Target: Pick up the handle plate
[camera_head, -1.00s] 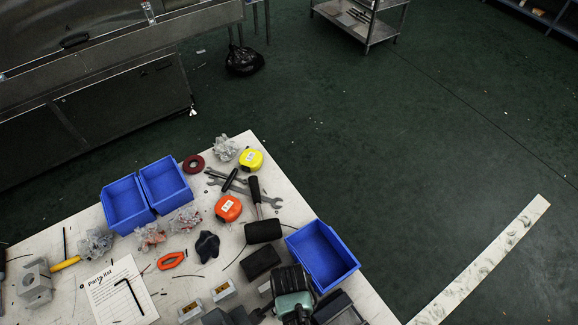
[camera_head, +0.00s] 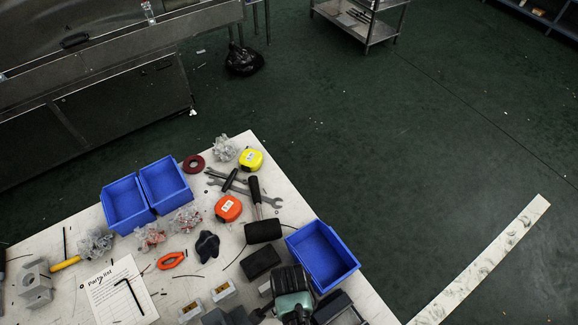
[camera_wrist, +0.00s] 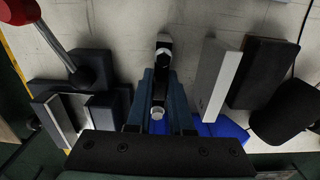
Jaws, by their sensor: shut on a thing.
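My gripper (camera_wrist: 160,78) points down over the table in the wrist view. Its two dark blue fingers are close together, shut on a narrow piece with a pale metal end and dark parts, which I take to be the handle plate (camera_wrist: 164,44). Most of this piece is hidden between the fingers. I cannot tell whether it is clear of the table. In the head view my teal and black gripper body (camera_head: 293,300) is at the bottom edge and hides the fingertips and the held piece.
A grey bar (camera_wrist: 220,78) and a black block (camera_wrist: 260,72) stand close on the right, with a hammer head (camera_wrist: 286,112) beyond. Black fixtures and a red-knobbed lever (camera_wrist: 52,45) are on the left. Blue bins (camera_head: 322,256), tape measures and tools crowd the table (camera_head: 90,222).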

